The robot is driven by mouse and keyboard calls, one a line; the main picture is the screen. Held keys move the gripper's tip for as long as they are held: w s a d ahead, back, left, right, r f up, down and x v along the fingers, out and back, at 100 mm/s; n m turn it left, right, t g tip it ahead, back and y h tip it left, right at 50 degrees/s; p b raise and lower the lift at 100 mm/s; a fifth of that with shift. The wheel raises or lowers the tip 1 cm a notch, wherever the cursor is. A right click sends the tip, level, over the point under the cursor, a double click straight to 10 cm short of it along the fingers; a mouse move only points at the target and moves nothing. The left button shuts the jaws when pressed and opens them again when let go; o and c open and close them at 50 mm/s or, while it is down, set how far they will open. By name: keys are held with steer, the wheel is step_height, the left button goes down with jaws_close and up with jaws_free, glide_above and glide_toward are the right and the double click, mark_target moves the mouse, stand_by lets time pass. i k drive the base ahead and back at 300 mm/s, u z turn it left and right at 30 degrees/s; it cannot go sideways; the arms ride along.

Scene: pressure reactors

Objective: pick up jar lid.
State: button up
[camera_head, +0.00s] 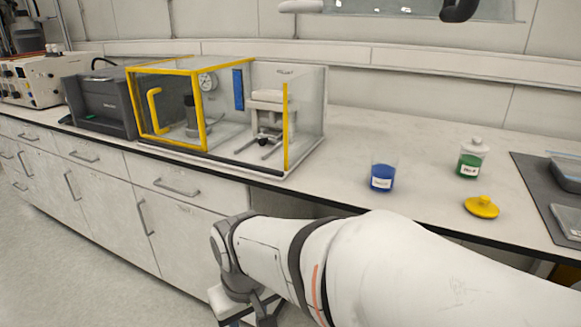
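A yellow jar lid (482,207) with a knob on top lies on the bench near its front edge, at the right. An open-looking glass jar with blue contents (382,172) and a white label stands to its left. A jar with green contents (470,160) stands just behind the lid and has a clear knobbed lid of its own. My gripper (250,311) is low in the picture, in front of the drawers and far left of the yellow lid. It is cut off by the bottom edge, so its fingers are not clear.
A clear enclosure with yellow edges (168,64) stands on the bench at centre left, with a dark machine (98,103) beside it. A dark mat (535,170) bearing trays lies right of the lid. The bench top between enclosure and jars is clear.

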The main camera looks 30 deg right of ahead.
mark_target(482, 206)
steer(key=u, duration=0.35)
steer(key=k, duration=1.9)
steer(key=z, duration=1)
steer(key=i, duration=1)
steer(key=z, duration=0.1)
